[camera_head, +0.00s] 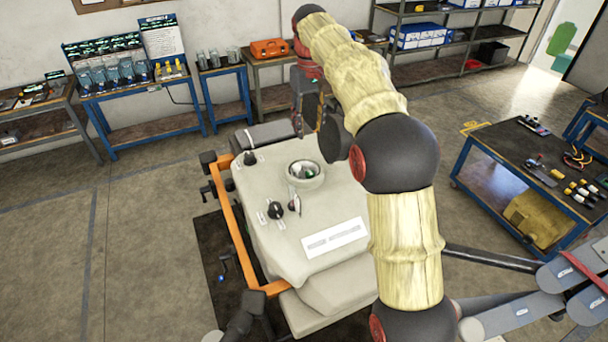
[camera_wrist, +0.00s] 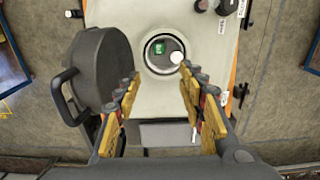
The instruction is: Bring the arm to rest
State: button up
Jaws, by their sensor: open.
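My arm reaches over the spray drone, and my gripper (camera_head: 312,112) is above the drone's beige body (camera_head: 250,215). In the wrist view my gripper (camera_wrist: 161,80) is open, with nothing between its fingers. The round opening (camera_head: 304,171) on top of the drone shows in the wrist view (camera_wrist: 150,64) just beyond the fingertips, with something green and a white round piece inside. A large dark round part with a handle (camera_wrist: 100,70) is left of the fingers in the wrist view. I cannot tell whether it touches the drone or the gripper.
An orange frame (camera_head: 229,215) runs along the drone's left side. A blue bench with bottles (camera_head: 135,88) and an orange case (camera_head: 269,48) are along the back wall. A blue tool cart (camera_head: 500,160) stands at right. The floor at left is clear.

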jog(key=shift+r, duration=0.2)
dwell(0.3)
notch_tip(320, 180, down, 8)
jog(key=m, duration=0.1)
jog(key=s+d+f+m+t+b, duration=0.1)
jog(key=s+d+f+b, duration=0.4)
jog(key=s+f+b, duration=0.5)
jog(key=s+d+f+m+t+b, duration=0.1)
jog(key=s+d+f+b, duration=0.4)
jog(key=s+f+b, duration=0.5)
jog(key=s+d+f+m+t+b, duration=0.1)
jog(key=s+d+f+t+b, duration=0.2)
jog(key=s+f+b, duration=0.7)
jog(key=s+d+b, duration=0.2)
jog(key=s+b, duration=0.3)
jog(key=s, duration=0.8)
jog(key=shift+s+f+m+t, duration=0.15)
jog(key=shift+s+m+t, duration=0.05)
jog(key=shift+m+t, duration=0.1)
jog(key=shift+c, duration=0.2)
